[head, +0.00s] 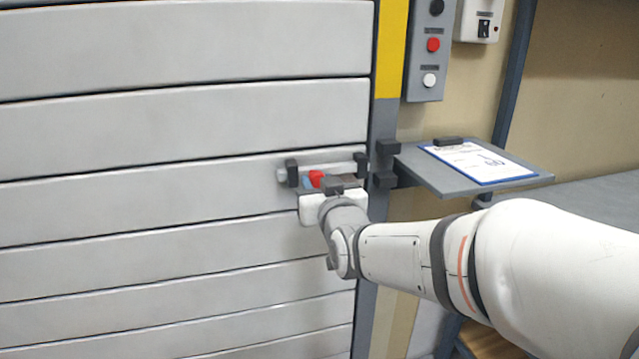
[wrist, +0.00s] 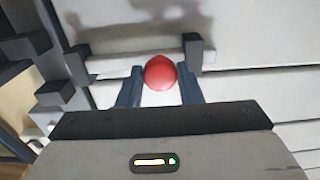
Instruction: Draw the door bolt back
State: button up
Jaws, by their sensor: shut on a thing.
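The door bolt is a pale bar (head: 342,168) lying level across a grey slatted door, carried by two dark brackets. Its red knob (head: 316,177) is near the left bracket (head: 292,173). The bar's left end sticks out past that bracket. My gripper (head: 319,185) is shut on the red knob, which also shows between the blue-grey fingers in the wrist view (wrist: 160,72). On the door post, the dark keeper blocks (head: 387,147) stand to the right of the right bracket (head: 361,162). I see no bar reaching between them.
A grey shelf (head: 425,172) with a clipboard (head: 480,163) juts out right of the post, above my forearm. A button panel (head: 427,65) with red and white buttons and a switch box (head: 478,20) are above it. The door face left of the bolt is clear.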

grip_shut()
jog(key=shift+f, duration=0.1)
jog(key=shift+w+d+b, duration=0.1)
jog(key=shift+d+b, duration=0.25)
jog(key=shift+b, duration=0.55)
jog(key=o, duration=0.6)
grip_release()
